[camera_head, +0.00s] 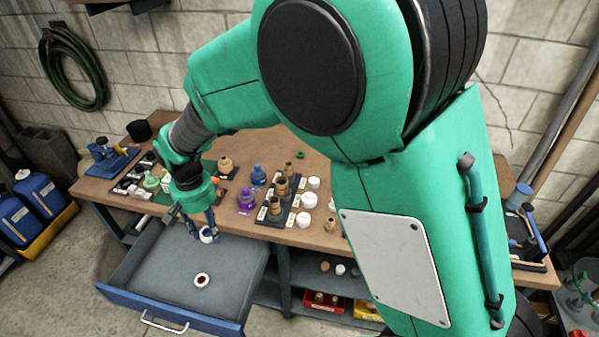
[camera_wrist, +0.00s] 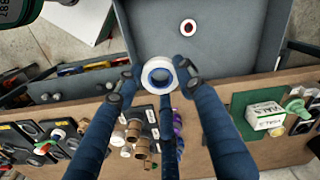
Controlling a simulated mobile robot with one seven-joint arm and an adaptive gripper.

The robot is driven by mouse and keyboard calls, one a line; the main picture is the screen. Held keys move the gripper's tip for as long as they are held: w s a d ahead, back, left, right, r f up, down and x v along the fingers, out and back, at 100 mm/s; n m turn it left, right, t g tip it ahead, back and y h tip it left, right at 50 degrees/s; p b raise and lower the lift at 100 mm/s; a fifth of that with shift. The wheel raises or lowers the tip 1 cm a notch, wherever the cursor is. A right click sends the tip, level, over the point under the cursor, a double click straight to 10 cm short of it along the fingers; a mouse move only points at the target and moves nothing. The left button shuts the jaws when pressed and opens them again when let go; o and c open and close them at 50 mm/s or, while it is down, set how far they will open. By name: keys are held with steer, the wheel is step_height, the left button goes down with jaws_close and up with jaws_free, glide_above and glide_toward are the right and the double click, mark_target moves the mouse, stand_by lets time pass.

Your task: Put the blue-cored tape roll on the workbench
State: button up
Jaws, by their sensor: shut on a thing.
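The blue-cored tape roll (camera_head: 208,236) is a white ring with a blue inside. My gripper (camera_head: 203,224) is shut on it and holds it above the open drawer, near the workbench's front edge. In the wrist view, the roll (camera_wrist: 147,74) sits between the fingertips (camera_wrist: 157,71), its hole facing the camera. The workbench (camera_head: 325,165) has a brown wooden top. Part of the top is hidden behind my arm.
The open grey drawer (camera_head: 160,258) holds a red-cored tape roll (camera_head: 202,280). On the bench are a black tray of brass fittings (camera_head: 280,187), purple (camera_head: 246,197) and blue (camera_head: 258,175) bottles, several white caps (camera_head: 308,200) and a blue vise (camera_head: 110,157). Bare wood lies behind the bottles.

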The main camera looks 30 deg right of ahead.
steer(key=w+d+r+m+p, duration=0.1)
steer(key=w+d+m+p, duration=0.55)
steer(key=d, duration=0.85)
steer(key=w+d+r+m+p, duration=0.1)
steer(key=w+d+m, duration=0.2)
steer(key=w+d, duration=0.95)
steer(key=s+d+f+m+p, duration=0.1)
steer(key=s+d+m+p, duration=0.15)
steer(key=d, duration=1.05)
steer(key=s+d+m+p, duration=0.2)
steer(key=s+d+m, duration=0.1)
steer(key=d, duration=1)
steer(key=s+d+f+m+p, duration=0.1)
steer(key=s+d+m+p, duration=0.15)
steer(key=d, duration=1.05)
steer(key=shift+s+a+f, duration=0.1)
steer(key=shift+f, duration=1.25)
steer(key=shift+a+f, duration=0.1)
steer(key=shift+f, duration=1.2)
steer(key=shift+f, duration=0.1)
steer(key=shift+f, duration=3)
